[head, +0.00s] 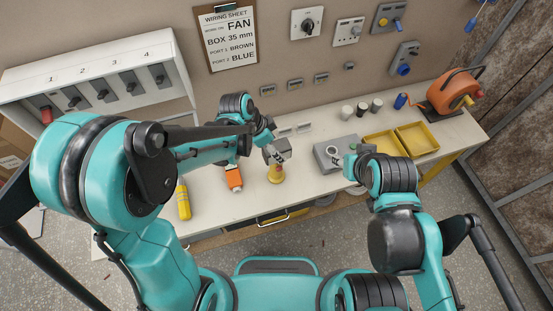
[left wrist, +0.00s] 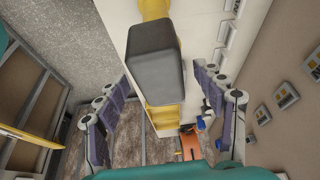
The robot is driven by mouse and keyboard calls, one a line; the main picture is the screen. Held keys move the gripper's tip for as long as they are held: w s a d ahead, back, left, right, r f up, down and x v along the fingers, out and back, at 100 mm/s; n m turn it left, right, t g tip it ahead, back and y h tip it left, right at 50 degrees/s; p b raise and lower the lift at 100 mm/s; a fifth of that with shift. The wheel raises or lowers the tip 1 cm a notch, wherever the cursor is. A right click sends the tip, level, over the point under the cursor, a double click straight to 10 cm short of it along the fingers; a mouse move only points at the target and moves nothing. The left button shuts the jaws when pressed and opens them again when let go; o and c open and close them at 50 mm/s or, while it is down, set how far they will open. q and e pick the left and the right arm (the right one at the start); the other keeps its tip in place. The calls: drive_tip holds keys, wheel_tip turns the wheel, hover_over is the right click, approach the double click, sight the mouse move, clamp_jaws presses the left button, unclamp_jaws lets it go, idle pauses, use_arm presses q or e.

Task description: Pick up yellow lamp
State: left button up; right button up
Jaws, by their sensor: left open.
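The yellow lamp (head: 276,175) stands on the workbench below my left gripper (head: 276,152) in the head view. Its yellow lower part shows, and my gripper partly hides its grey head. In the left wrist view, the lamp's dark grey block-shaped head (left wrist: 152,58) lies between the spread fingers of my left gripper (left wrist: 163,78), with yellow at the top edge. A gap shows on both sides of the head. My right gripper (head: 338,156) is over a grey box on the bench; its finger opening is too small to judge.
An orange-and-white bottle (head: 234,178) and a yellow cylinder (head: 183,203) are left of the lamp. The grey box (head: 322,157), yellow trays (head: 417,139), small cups (head: 347,113) and an orange reel (head: 453,92) are to the right. A white switch cabinet (head: 95,75) stands at left.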

use_arm(q)
drive_tip(key=shift+x, duration=0.75)
clamp_jaws()
drive_tip(key=shift+r, duration=0.15)
